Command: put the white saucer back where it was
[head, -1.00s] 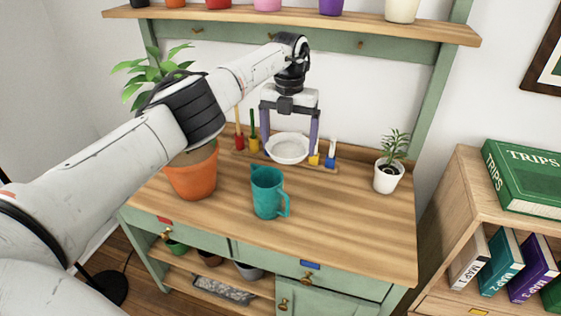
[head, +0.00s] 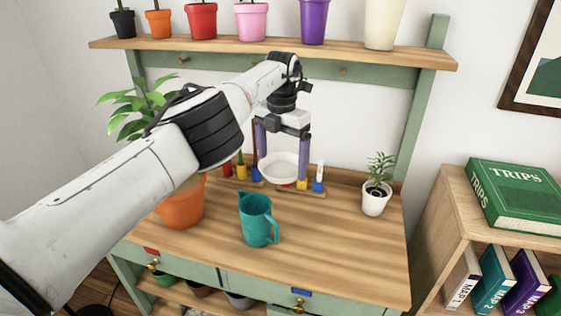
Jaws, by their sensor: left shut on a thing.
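The white saucer (head: 279,170) is a round shallow dish. It is in the grip of my left gripper (head: 280,178), whose purple fingers come down on either side of it. It is in front of the low wooden rack (head: 313,193) at the back of the bench, and hides part of it. Whether it touches anything below cannot be told. My right gripper is not in view.
On the bench top (head: 330,235) stand a teal jug (head: 256,222), a terracotta pot (head: 182,208) and a small white potted plant (head: 375,199). Coloured pots line the upper shelf (head: 270,48). A bookcase (head: 440,220) stands right. The bench's front right is clear.

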